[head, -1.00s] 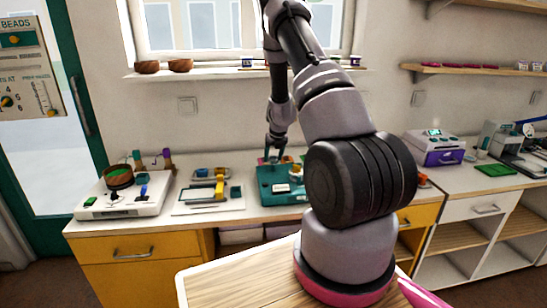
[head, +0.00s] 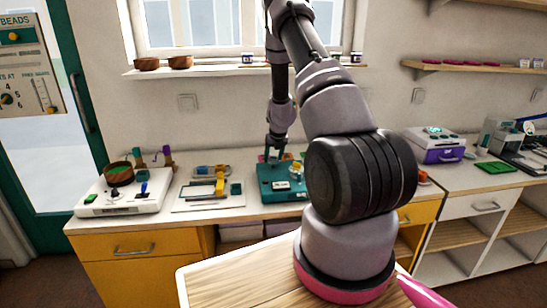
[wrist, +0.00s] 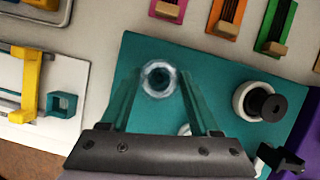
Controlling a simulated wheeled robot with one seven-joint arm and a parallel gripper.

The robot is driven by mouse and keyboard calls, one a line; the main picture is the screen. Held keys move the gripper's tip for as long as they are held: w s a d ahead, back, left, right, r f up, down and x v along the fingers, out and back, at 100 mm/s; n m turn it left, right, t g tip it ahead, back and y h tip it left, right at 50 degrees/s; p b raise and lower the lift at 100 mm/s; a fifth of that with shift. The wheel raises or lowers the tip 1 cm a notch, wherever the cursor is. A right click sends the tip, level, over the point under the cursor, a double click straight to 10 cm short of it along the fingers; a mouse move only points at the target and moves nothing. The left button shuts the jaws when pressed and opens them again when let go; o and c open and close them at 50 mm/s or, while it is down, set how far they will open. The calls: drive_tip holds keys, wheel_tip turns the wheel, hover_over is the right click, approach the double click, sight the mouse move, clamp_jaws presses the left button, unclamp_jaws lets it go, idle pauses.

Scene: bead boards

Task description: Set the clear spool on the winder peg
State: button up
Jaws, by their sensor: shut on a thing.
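The clear spool (wrist: 160,79) shows in the wrist view as a glassy ring with a dark centre, between my fingertips. My gripper (wrist: 161,84) is shut on it, over the teal winder board (wrist: 215,75). I cannot tell how high the spool is above the board. A black round knob or peg (wrist: 266,103) with a white ring around it stands on the board to the right. A small white part (wrist: 185,130) is mostly hidden by my gripper. In the head view my gripper (head: 275,151) is over the back of the teal board (head: 270,188); the spool is too small to tell there.
Left of the teal board lies a white board with a yellow bridge (head: 220,181), then a white board with a bowl (head: 118,173). Coloured strips (wrist: 229,15) lie behind the teal board. A purple machine (head: 436,147) stands at the right. The wall is close behind.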

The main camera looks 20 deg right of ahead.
drive_tip(key=shift+f, duration=0.1)
drive_tip(key=shift+f, duration=0.9)
drive_tip(key=o, duration=1.4)
drive_tip(key=shift+r, duration=3.55)
